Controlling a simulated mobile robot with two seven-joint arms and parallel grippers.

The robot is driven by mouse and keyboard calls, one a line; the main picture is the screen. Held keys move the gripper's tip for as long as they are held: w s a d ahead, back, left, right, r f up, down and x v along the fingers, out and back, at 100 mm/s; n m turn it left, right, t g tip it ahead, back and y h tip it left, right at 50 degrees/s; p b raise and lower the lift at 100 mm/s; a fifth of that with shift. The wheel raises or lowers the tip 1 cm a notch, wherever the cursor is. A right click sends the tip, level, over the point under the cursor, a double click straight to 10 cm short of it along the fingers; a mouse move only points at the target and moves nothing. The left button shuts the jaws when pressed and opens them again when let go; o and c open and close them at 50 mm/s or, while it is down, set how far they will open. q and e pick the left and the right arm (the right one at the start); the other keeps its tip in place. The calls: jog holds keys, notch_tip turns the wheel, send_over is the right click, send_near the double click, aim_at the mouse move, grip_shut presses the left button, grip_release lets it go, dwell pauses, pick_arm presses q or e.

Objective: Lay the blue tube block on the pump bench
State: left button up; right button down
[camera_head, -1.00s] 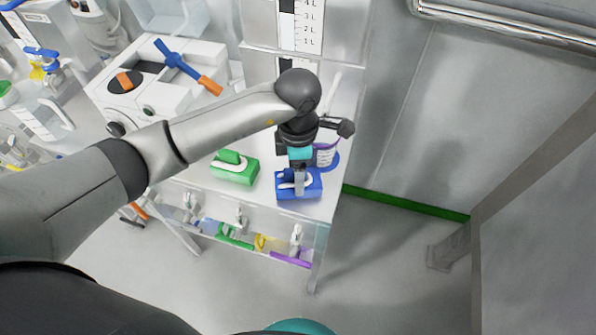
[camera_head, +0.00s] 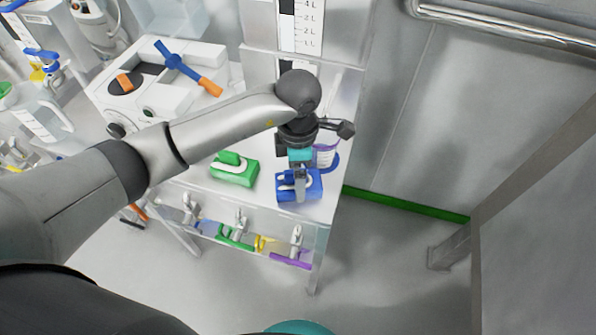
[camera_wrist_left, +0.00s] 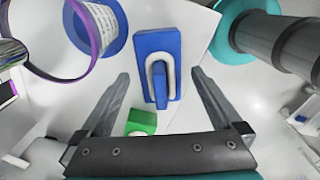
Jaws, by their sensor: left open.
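The blue tube block (camera_head: 312,184) lies on the white bench (camera_head: 265,194) near its right front corner. A pale curved tube runs over its top, and it also shows in the left wrist view (camera_wrist_left: 172,45). My left gripper (camera_head: 300,192) is directly over the block in the head view and hides part of it. In the left wrist view my left gripper (camera_wrist_left: 160,76) has its fingers wide apart, one toward each side of the block, with no visible contact. The exact height gap cannot be told. My right gripper is not in view.
A green block (camera_head: 236,174) lies left of the blue one; a purple-rimmed vessel on a blue base (camera_head: 328,157) stands close behind it. A white machine with a blue and orange handle (camera_head: 180,65) is at the back left. A clear-fronted rack (camera_head: 225,228) hangs below the front edge.

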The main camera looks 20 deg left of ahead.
pick_arm(q)
notch_tip(320, 180, up, 12)
jog(key=p, duration=0.1)
dwell(0.5)
